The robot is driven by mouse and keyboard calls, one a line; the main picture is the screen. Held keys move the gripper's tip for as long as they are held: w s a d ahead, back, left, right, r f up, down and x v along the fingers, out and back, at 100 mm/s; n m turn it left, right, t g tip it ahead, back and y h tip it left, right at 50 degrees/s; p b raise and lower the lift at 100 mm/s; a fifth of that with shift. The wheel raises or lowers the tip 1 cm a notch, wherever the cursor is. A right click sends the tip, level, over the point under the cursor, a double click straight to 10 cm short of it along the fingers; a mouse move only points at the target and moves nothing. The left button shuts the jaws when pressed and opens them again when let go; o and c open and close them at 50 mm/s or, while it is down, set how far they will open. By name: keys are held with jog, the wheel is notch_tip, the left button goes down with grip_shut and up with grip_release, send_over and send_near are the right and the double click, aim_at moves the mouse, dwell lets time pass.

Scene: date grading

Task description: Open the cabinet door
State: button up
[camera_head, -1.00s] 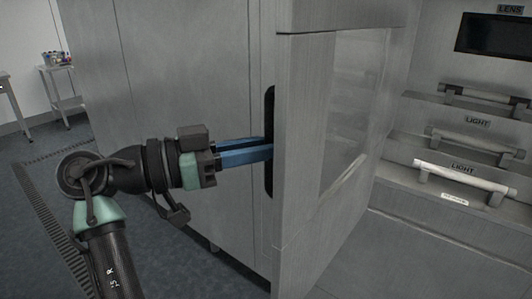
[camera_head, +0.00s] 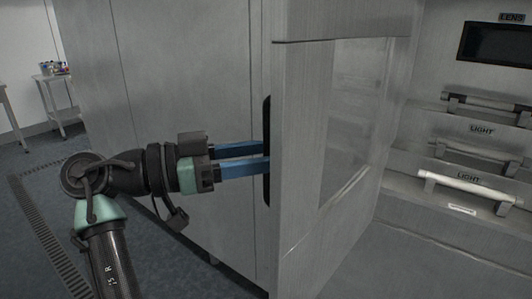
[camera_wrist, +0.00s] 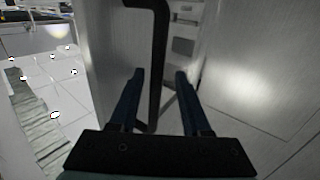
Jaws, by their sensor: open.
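The grey cabinet door (camera_head: 300,130) has a window and stands swung out from the cabinet in the head view. Its dark upright handle (camera_head: 266,125) is at the door's left edge, partly hidden by the door. My gripper (camera_head: 266,155) reaches in from the left with its blue fingers level at the handle. In the wrist view the black bar handle (camera_wrist: 158,50) runs down between the two spread fingers of my gripper (camera_wrist: 160,74), with a gap on the right side. The fingers are open and not clamped on the bar.
Grey panels (camera_head: 190,110) stand behind my gripper. To the right are stepped ledges with a white light bar (camera_head: 470,188) and a dark screen (camera_head: 495,42). A small table (camera_head: 57,78) stands far left; the floor (camera_head: 40,200) there looks clear.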

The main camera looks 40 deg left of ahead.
jog(key=shift+s, duration=0.1)
jog(key=b+v, duration=0.2)
jog(key=v, duration=1.1)
dwell(0.3)
